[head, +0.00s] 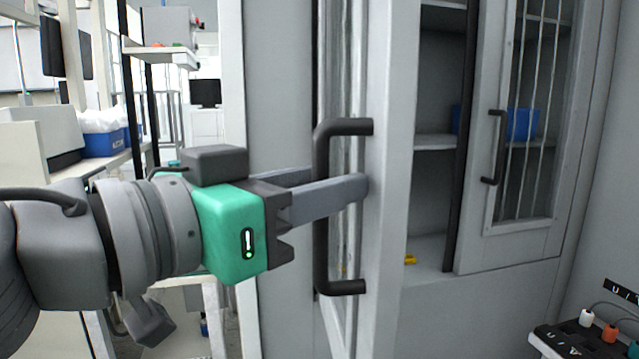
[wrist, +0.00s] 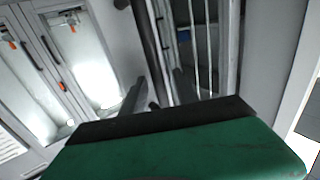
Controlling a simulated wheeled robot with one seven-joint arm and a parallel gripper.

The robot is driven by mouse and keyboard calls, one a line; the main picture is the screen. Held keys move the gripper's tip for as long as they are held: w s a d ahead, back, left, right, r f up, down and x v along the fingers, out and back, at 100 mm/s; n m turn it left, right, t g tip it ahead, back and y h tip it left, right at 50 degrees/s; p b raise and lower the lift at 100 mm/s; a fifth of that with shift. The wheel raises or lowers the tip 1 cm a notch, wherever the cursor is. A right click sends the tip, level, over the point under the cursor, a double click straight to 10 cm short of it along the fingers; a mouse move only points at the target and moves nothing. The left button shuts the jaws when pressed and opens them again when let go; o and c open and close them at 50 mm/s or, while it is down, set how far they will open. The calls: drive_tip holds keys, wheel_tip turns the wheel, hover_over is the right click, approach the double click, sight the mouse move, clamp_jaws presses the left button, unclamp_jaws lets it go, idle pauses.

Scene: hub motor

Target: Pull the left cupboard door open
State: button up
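The left cupboard door (head: 393,200) stands ajar in the head view, seen nearly edge-on, with shelves visible to its right. Its dark bracket-shaped handle (head: 341,287) is on the side facing left. My gripper (head: 340,188), with a green body and grey fingers, reaches in from the left at the handle. The near finger crosses in front of the handle's upright bar, its tip by the door. The far finger partly shows behind, its end hidden. The grip on the bar is not clear.
The right cupboard door (head: 560,235) has a glazed, barred panel and its own dark handle (head: 498,147). A blue bin (head: 522,124) is behind the bars. A small yellow item (head: 410,259) lies inside the cupboard. A device with coloured plugs (head: 585,342) is at the lower right.

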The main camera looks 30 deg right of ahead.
drive_tip(key=shift+a, duration=0.1)
drive_tip(key=p+v, duration=0.1)
drive_tip(key=v, duration=0.6)
drive_tip(key=shift+a+p, duration=0.3)
drive_tip(key=shift+a, duration=0.05)
